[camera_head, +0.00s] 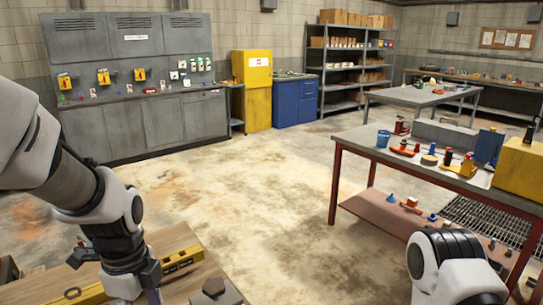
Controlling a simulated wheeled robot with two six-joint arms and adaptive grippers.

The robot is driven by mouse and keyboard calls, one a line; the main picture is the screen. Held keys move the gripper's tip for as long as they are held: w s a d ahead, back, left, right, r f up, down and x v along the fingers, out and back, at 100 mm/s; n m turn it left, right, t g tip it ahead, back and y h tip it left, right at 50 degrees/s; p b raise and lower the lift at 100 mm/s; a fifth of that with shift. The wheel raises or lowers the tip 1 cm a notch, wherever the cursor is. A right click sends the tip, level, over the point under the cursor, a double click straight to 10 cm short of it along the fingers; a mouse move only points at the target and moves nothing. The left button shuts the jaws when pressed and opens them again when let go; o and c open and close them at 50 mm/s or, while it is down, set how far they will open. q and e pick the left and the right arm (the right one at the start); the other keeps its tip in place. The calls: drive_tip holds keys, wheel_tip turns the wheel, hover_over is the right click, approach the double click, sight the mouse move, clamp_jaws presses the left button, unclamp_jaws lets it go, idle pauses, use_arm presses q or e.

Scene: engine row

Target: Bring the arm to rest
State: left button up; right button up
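My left arm comes in from the left and reaches down over a wooden bench (185,243). Its dark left gripper (128,277) is low over the bench at the bottom edge, close to a yellow spirit level (182,260) that it partly covers. The fingertips are cut off or hidden, so I cannot tell whether they are open or hold anything. My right arm shows at the bottom right as a white and dark joint, in front of the red-legged table. Its gripper is not in view.
A dark grey block (215,291) lies on the bench's right part. The red-legged table (347,137) at right carries a blue cup (383,139), tools and a yellow box (521,167). Grey cabinets (160,125) line the left wall. The middle floor is clear.

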use_arm(q)
drive_tip(key=s+a+f+n+g, duration=0.15)
drive_tip(key=s+f+n, duration=0.25)
drive_tip(key=s+f, duration=0.55)
drive_tip(key=s+a+f+n+g, duration=0.1)
drive_tip(key=s+f+n+g, duration=0.15)
drive_tip(key=s+f, duration=0.7)
drive_tip(key=s+a+f+n+g, duration=0.15)
drive_tip(key=s+f+n, duration=0.35)
drive_tip(key=f, duration=1)
drive_tip(key=w+f+n+t, duration=0.1)
drive_tip(key=w+n+t, duration=0.4)
drive_tip(key=w+n, duration=0.2)
drive_tip(key=shift+w+f+n+t, duration=0.15)
drive_tip(key=shift+w+n+t, duration=0.2)
drive_tip(key=shift+n, duration=0.4)
